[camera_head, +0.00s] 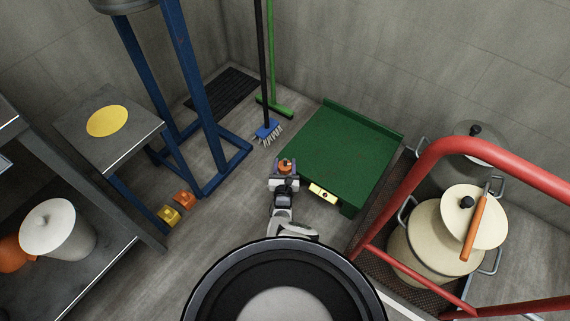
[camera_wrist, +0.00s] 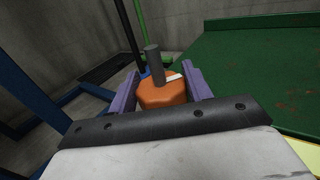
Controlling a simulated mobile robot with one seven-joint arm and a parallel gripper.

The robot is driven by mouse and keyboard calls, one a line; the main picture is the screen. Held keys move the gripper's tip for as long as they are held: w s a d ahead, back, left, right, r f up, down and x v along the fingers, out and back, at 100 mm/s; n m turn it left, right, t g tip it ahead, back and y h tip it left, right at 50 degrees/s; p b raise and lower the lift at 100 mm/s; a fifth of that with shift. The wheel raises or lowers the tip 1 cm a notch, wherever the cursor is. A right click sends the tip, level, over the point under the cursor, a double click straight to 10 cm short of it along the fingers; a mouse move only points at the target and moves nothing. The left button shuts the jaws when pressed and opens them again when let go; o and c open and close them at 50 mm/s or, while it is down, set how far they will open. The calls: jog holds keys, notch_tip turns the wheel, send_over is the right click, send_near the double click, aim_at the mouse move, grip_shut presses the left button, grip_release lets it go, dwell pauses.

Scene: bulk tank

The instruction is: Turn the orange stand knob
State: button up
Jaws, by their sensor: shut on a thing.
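The orange stand knob (camera_wrist: 158,92) is a faceted knob with a grey pin standing up from its middle and a white mark on its top. It sits beside the left edge of the green stand (camera_head: 340,150). In the head view the knob (camera_head: 286,165) shows small at the end of my arm. My gripper (camera_wrist: 161,92) is shut on the knob, with one purple finger on its left side and one on its right. The lower part of the knob is hidden behind the dark bar of my gripper.
A blue frame (camera_head: 195,100) stands to the left, with a grey table bearing a yellow disc (camera_head: 107,121). A blue brush (camera_head: 268,131) and a green broom (camera_head: 275,106) lean behind. A red-railed cart (camera_head: 435,150) with pots (camera_head: 425,245) stands at right.

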jog(key=m+h+b, duration=0.1)
jog(key=m+h, duration=0.1)
jog(key=h, duration=0.1)
jog(key=m+g+h+b, duration=0.1)
jog(key=m+h, duration=0.1)
jog(key=h, duration=0.1)
jog(key=shift+a+f+g+h, duration=0.15)
jog(key=shift+f+g+h, duration=0.05)
jog(key=shift+g+h, duration=0.1)
jog(key=shift+r+m+g+h+b, duration=0.15)
jog(key=shift+m+g+h+b, duration=1.1)
jog(key=shift+m+h, duration=0.5)
jog(key=shift+h, duration=0.45)
jog(key=shift+r, duration=0.1)
jog(key=o, duration=1)
jog(key=p+v, duration=0.2)
jog(key=v, duration=0.4)
jog(key=p+v, duration=0.1)
jog(key=v, duration=0.6)
jog(key=shift+s+a+p, duration=0.2)
jog(key=shift+s+p, duration=0.1)
jog(key=shift+p, duration=0.05)
jog(key=shift+r, duration=0.1)
